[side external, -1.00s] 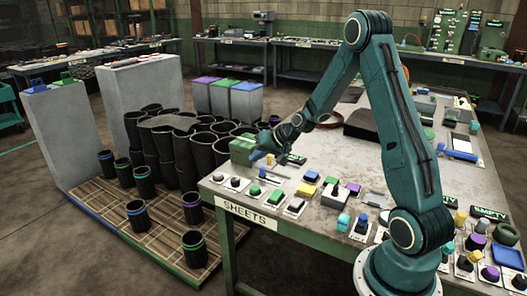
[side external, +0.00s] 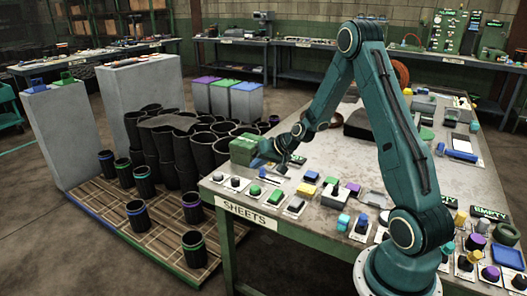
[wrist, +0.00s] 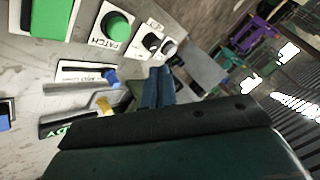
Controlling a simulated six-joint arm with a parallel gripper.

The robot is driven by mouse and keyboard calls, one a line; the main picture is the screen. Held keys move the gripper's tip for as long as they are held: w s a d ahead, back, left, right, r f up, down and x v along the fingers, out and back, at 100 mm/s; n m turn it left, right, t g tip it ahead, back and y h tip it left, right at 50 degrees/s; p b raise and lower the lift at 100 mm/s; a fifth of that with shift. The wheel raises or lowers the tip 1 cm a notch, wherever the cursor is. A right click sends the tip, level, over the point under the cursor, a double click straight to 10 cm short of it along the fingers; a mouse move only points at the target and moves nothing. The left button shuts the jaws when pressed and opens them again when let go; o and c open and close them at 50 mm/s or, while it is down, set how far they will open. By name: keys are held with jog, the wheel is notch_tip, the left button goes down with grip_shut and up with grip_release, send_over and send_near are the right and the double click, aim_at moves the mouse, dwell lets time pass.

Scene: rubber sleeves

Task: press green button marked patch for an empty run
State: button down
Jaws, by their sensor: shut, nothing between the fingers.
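The round green button (wrist: 117,25) sits on a white plate that reads PATCH, at the top of the wrist view. In the side view a round green button (side external: 254,190) near the table's front left edge appears to be the same one. My gripper (wrist: 156,88) is shut and empty in the wrist view, below and right of the button and apart from it. The exact height of the tips is hard to judge.
The SHEETS table edge (side external: 250,214) is close.

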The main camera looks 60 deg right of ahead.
aim_at(258, 189)
jog(key=shift+f, duration=3)
jog(key=shift+f, duration=0.85)
dwell(0.7)
jog(key=shift+r, duration=0.8)
jog(key=shift+r, duration=0.1)
dwell(0.4)
jog(key=shift+r, duration=2.45)
